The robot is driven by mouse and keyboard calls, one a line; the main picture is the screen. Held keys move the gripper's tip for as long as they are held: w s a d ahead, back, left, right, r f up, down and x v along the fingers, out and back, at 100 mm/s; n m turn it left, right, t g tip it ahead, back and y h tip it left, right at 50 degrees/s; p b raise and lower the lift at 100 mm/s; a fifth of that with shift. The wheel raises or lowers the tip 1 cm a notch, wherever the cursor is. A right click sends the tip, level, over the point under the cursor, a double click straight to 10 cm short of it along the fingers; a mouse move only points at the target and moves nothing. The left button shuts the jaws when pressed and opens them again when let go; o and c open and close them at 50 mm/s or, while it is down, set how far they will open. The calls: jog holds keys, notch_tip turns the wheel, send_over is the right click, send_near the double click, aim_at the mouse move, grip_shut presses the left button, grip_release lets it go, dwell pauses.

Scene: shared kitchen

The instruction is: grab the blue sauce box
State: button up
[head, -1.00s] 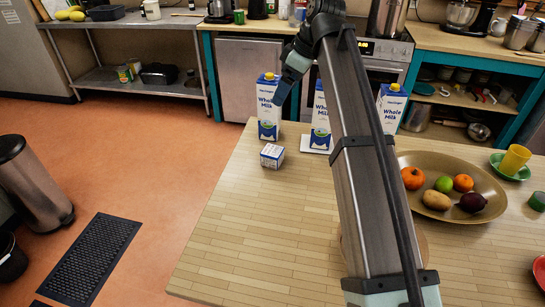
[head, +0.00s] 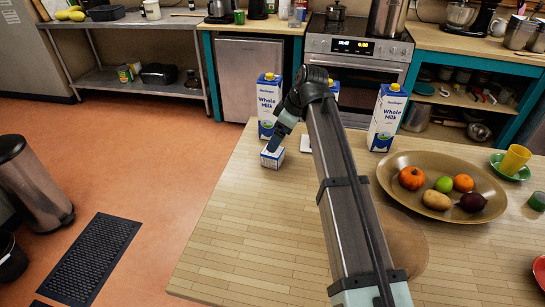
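The small blue and white sauce box (head: 271,159) sits on the wooden table (head: 240,220) near its far left part, in front of a milk carton. My gripper (head: 274,146) is right above the box, pointing down at it, and overlaps its top in the head view. The fingers are small and partly hidden, so I cannot tell whether they are open or touching the box.
A blue and white milk carton (head: 268,106) stands close behind the box. Another carton (head: 387,118) stands farther right, and one is mostly hidden behind my arm. A brown fruit platter (head: 398,167) lies right of my arm. The table's front left is clear.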

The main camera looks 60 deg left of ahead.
aim_at(271, 154)
jog(key=shift+x, duration=4.6)
jog(key=shift+w+d, duration=0.1)
jog(key=shift+w, duration=0.05)
jog(key=c, duration=1.2)
jog(key=shift+o, duration=0.2)
